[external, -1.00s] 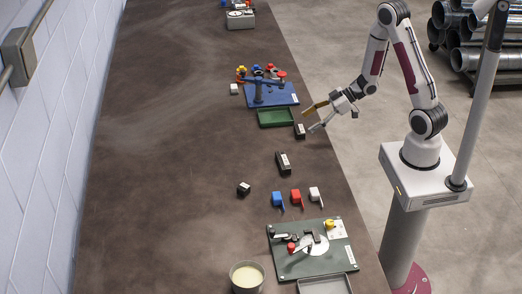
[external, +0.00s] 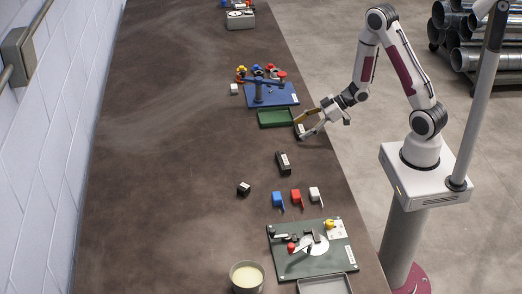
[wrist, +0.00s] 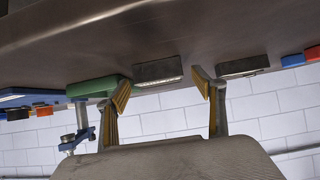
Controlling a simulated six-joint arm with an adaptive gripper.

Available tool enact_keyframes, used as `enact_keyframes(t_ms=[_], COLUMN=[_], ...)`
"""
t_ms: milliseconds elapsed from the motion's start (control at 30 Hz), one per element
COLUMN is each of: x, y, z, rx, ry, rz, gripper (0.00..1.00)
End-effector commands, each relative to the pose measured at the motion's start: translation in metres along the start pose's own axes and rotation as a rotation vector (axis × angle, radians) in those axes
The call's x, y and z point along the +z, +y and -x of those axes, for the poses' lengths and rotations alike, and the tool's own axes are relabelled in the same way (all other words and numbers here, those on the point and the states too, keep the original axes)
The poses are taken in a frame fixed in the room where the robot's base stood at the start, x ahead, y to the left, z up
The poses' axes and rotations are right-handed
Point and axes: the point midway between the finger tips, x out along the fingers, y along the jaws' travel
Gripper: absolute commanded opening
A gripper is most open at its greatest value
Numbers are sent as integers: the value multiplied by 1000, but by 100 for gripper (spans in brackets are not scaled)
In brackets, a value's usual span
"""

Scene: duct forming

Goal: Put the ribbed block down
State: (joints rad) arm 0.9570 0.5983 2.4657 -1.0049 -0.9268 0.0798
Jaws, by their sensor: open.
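A black block with a white label (external: 300,130) stands at the table's right edge, just below the green tray. My gripper (external: 298,130) is open around or just above this block in the external view; contact cannot be told. In the wrist view a dark block (wrist: 158,72) shows beyond and between the open fingers (wrist: 162,87), and nothing is held. A second black labelled block (external: 283,163) lies farther down the table, and a small black block (external: 243,189) lies left of it. Ribs are too small to make out, so which block is the ribbed one is unclear.
The green tray (external: 261,118) and blue fixture (external: 270,98) stand close beside my gripper. Blue (external: 278,199), red (external: 296,196) and white (external: 315,194) clips lie lower, above a dark green fixture board (external: 340,263). The table's left side is clear.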

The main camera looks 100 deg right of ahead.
Motion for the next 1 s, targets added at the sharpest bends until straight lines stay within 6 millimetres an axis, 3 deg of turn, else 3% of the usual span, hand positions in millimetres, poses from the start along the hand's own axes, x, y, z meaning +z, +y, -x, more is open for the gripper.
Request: enact_keyframes(t_ms=[200,733,767,933,1000], x=[0,0,0,0,-1], y=[0,0,0,0,1], z=[-14,-15,-15,-15,-15], rx=[-1,1,1,1,1], ry=[0,1,1,1,3], rz=[0,0,0,0,0], gripper=[68,68,63,19,10])
